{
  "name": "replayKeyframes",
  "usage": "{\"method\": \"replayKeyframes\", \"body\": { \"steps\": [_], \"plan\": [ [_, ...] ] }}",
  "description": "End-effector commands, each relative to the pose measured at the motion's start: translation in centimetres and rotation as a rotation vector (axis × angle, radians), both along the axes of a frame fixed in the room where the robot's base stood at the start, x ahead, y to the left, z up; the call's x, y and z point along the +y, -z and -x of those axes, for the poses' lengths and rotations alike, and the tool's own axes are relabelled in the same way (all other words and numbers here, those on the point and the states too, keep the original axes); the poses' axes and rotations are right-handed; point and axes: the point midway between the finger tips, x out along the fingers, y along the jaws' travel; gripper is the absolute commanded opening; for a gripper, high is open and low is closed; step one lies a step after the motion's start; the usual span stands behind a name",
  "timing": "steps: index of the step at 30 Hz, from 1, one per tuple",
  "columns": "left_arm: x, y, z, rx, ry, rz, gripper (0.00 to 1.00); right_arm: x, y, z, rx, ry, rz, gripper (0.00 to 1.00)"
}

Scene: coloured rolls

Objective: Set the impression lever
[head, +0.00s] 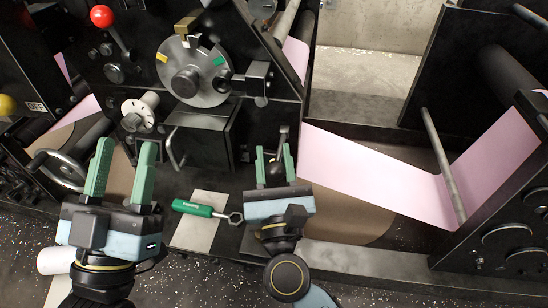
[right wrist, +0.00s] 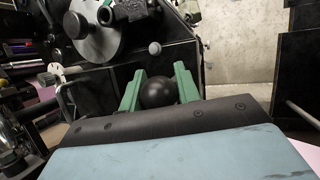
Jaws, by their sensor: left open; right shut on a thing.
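A lever with a black ball knob (head: 275,169) stands at the lower right of the dark press panel. My right gripper (head: 275,152) is shut on this knob, with one green finger on each side. In the right wrist view the black knob (right wrist: 157,93) shows between the two fingers (right wrist: 157,78). The frames show no label naming this lever. My left gripper (head: 128,146) is open and empty, in front of the lower left of the press.
A red-knobbed lever (head: 102,17) and a dial with coloured marks (head: 192,72) are on the panel. A green-handled wrench (head: 202,209) lies on a pale sheet between my grippers. A pink web (head: 375,178) runs across to the right. A curved metal handle (head: 55,168) is at left.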

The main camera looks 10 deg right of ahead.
Motion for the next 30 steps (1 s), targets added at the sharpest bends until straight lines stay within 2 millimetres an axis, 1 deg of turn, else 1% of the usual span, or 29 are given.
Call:
{"method": "replayKeyframes", "body": {
  "steps": [1,9,29,30],
  "plan": [
    [0.01,0.01,0.08,-0.012,0.0,0.004,0.47,0.13,0.67,0.11,0.01,-0.004,0.001,0.0],
    [0.13,-0.38,0.45,-0.062,-0.001,0.018,0.47,0.16,1.12,0.14,0.011,-0.005,0.002,0.0],
    [0.19,-0.65,0.67,-0.088,0.0,0.026,0.47,0.23,1.3,0.16,0.011,-0.007,0.002,0.0],
    [0.16,-0.54,0.64,-0.086,0.0,0.026,0.41,0.23,1.3,0.16,0.011,-0.007,0.002,0.0]
  ]
}}
